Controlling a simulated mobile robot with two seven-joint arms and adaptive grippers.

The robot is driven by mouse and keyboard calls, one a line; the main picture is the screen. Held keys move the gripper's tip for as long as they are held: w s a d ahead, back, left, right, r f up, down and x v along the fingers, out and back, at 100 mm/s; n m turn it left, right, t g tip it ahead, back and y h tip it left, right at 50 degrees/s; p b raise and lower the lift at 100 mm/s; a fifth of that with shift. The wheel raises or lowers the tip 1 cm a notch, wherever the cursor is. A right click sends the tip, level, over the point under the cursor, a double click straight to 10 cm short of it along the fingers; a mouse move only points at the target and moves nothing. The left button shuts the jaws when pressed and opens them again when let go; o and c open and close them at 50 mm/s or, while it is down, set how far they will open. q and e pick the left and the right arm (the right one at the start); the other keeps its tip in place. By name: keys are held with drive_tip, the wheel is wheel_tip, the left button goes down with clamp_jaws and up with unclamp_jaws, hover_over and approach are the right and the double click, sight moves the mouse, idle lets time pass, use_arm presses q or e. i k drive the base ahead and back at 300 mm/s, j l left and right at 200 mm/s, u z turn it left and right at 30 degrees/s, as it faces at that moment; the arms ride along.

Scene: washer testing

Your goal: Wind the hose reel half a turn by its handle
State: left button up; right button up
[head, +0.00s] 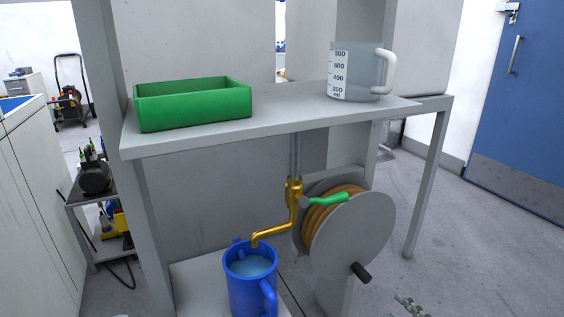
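The hose reel (362,226) stands below the bench top at the right. Its grey disc faces right and towards me, and brown hose (318,218) is wound behind it. The reel's handle, a short black peg (361,272), sticks out from the lower part of the disc. Nothing is touching the handle. Neither of my grippers can be made out in the head view.
A brass tap with a green lever (328,199) is close beside the reel, over a blue jug (250,285) of water. A green tray (193,105) and clear measuring jug (357,75) stand on the bench (275,112). A small unclear grey-green object (412,304) shows at the bottom edge.

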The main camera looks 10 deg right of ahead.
sight(340, 241)
drive_tip(key=k+l, duration=0.25)
drive_tip(key=k, duration=0.2)
drive_tip(key=k+l, duration=0.25)
drive_tip(key=k, duration=0.2)
